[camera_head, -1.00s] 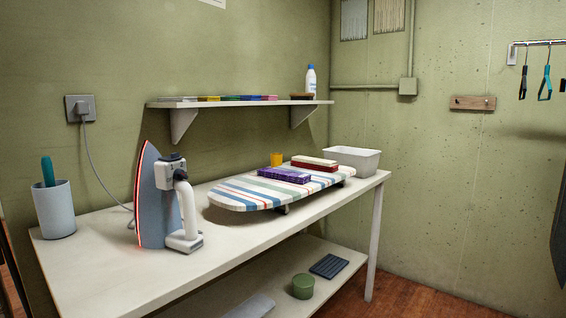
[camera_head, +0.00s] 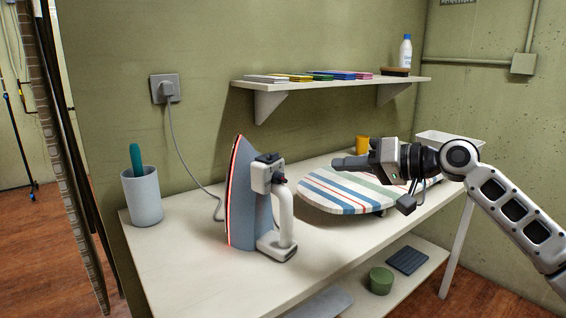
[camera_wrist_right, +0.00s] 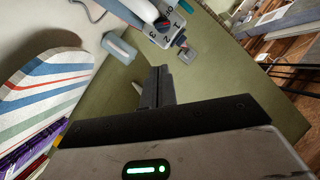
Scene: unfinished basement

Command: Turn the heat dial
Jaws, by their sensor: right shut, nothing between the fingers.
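The iron (camera_head: 243,205) stands upright on its heel on the white table, its soleplate edge glowing red-orange. Its white control housing (camera_head: 262,177) carries a small dark knob with a red mark, the heat dial (camera_head: 281,179), facing right. In the right wrist view the housing shows printed numbers beside the dark dial (camera_wrist_right: 180,39). My right gripper (camera_head: 338,163) is shut and empty, above the striped ironing board and to the right of the iron, apart from the dial. Its closed fingers (camera_wrist_right: 160,79) also show in the right wrist view. My left gripper is out of view.
The striped ironing board (camera_head: 340,194) lies right of the iron. A cup (camera_head: 142,197) stands left. A cord runs from the iron to the wall socket (camera_head: 165,88). A shelf (camera_head: 340,84) hangs above. The table front near the iron is clear.

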